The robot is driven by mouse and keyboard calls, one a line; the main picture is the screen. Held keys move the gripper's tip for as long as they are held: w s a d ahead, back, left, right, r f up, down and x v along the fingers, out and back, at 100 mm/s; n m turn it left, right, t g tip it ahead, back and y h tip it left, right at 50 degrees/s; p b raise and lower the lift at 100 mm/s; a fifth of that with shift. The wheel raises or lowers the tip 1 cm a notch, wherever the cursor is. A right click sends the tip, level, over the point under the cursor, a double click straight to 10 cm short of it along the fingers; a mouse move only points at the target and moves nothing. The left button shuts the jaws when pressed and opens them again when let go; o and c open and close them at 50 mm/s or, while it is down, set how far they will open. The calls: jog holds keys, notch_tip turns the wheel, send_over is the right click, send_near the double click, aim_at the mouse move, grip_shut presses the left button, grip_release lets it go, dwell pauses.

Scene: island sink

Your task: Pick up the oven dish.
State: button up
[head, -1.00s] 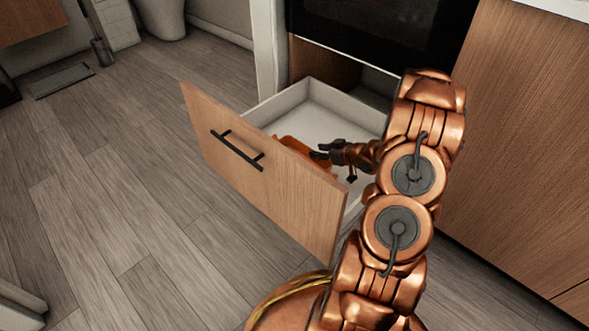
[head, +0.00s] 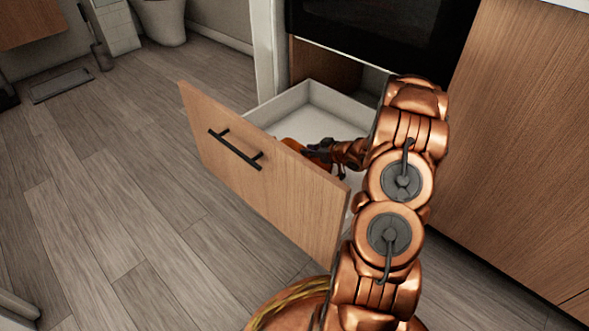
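The oven dish (head: 289,143) is an orange piece inside the open drawer (head: 318,122), close behind the drawer's wooden front. Only parts of it show; the drawer front and my gripper hide the rest. My gripper (head: 309,152) is dark and small in the view. It reaches into the drawer from the right and overlaps the dish. I cannot tell whether its fingers touch the dish, or whether they are open or shut.
The wooden drawer front (head: 262,170) with its black handle (head: 235,150) stands between the dish and the open floor. A black oven (head: 385,35) is above the drawer. A wooden cabinet side (head: 520,150) is at right.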

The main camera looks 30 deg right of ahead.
grip_shut()
dwell(0.6)
